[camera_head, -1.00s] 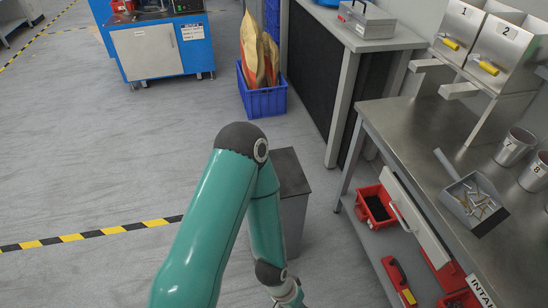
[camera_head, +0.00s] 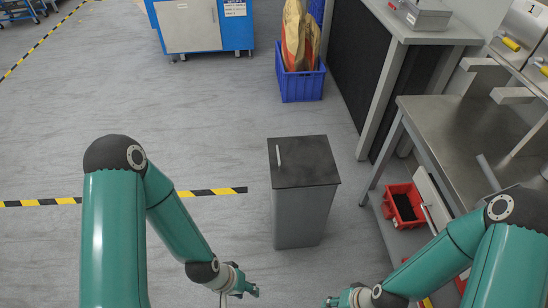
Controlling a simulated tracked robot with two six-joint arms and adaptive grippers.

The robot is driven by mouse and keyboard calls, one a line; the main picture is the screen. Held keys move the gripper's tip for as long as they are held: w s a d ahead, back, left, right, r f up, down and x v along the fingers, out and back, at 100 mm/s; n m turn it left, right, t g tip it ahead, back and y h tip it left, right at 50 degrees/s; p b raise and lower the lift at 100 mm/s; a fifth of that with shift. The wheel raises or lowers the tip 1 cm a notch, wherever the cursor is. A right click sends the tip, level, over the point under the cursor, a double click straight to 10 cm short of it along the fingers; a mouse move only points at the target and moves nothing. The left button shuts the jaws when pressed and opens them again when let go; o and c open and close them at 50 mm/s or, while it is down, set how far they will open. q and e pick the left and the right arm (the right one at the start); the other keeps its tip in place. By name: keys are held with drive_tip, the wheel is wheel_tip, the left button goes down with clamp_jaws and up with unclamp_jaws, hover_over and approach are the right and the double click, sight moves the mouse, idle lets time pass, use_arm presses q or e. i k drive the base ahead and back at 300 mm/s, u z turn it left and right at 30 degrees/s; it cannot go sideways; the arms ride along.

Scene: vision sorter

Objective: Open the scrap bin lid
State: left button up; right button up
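The scrap bin (camera_head: 297,215) is a tall grey box standing on the floor in the middle of the view. Its dark flat lid (camera_head: 312,162) lies shut on top, with a short pale handle (camera_head: 279,155) near the left edge. My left gripper (camera_head: 250,291) is low in the view, left of the bin and apart from it. My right gripper (camera_head: 331,302) is at the bottom edge, right of the bin's foot and apart from it. Both grippers look empty. They are small and seen side-on, so I cannot tell how far their fingers are open.
A steel workbench (camera_head: 455,125) stands on the right, with a red bin (camera_head: 403,204) on its lower shelf. A blue crate (camera_head: 301,86) with paper sacks stands behind the scrap bin. Black-yellow floor tape (camera_head: 215,191) runs to its left. The floor at left is clear.

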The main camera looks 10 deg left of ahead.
sight(297, 162)
drive_tip(key=z, duration=0.25)
drive_tip(key=i, duration=0.8)
drive_tip(key=z, duration=1.35)
drive_tip(key=i, duration=0.15)
drive_tip(key=u, duration=2.6)
drive_tip(key=k, duration=0.9)
drive_tip(key=u, duration=0.15)
drive_tip(key=i, duration=0.5)
drive_tip(key=z, duration=0.05)
